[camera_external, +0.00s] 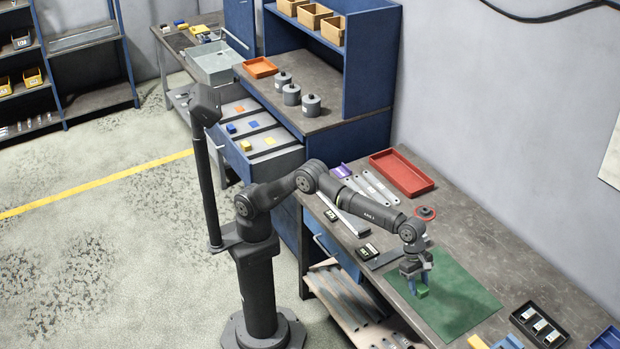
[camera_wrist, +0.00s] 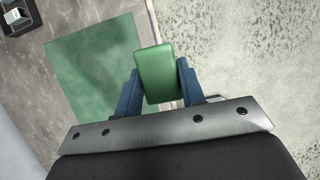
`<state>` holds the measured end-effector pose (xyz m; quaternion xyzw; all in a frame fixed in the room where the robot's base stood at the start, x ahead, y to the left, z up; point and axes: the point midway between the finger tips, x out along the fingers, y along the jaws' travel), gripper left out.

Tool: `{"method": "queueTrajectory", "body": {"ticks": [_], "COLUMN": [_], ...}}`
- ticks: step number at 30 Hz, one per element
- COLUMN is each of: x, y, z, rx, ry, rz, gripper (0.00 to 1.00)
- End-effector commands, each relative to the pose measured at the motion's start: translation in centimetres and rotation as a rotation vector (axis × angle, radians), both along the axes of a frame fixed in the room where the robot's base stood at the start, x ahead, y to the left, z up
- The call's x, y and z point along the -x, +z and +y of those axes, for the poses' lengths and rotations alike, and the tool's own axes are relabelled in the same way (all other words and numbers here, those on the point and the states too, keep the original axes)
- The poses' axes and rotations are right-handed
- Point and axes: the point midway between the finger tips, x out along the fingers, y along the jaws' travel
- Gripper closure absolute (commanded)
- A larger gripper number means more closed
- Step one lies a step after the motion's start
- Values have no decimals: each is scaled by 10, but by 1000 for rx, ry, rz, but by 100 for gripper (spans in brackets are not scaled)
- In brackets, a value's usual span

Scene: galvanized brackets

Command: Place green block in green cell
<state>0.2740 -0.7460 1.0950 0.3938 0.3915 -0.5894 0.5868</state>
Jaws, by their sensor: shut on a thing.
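My gripper (camera_external: 416,279) is shut on a green block (camera_external: 422,291), over the near left part of a green mat (camera_external: 462,298) on the workbench. In the wrist view the green block (camera_wrist: 156,72) sits between the two blue fingers of my gripper (camera_wrist: 158,88). The green mat (camera_wrist: 92,72) lies below and to the left of the block there. I cannot tell from these frames how high the block is above the mat. I do not see a clearly marked green cell.
A black tray with metal parts (camera_external: 538,326) stands right of the mat. An open drawer (camera_external: 262,140) at left holds coloured blocks.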

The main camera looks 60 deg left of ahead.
Motion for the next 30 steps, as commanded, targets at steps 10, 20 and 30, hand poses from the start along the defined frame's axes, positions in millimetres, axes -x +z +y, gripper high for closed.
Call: {"method": "queueTrajectory", "body": {"ticks": [10, 20, 30], "x": [-51, -163, -286], "y": [14, 12, 9], "z": [28, 108, 245], "rx": [0, 0, 0], "ry": [9, 22, 24], "rz": [0, 0, 1], "gripper": [90, 90, 90]}}
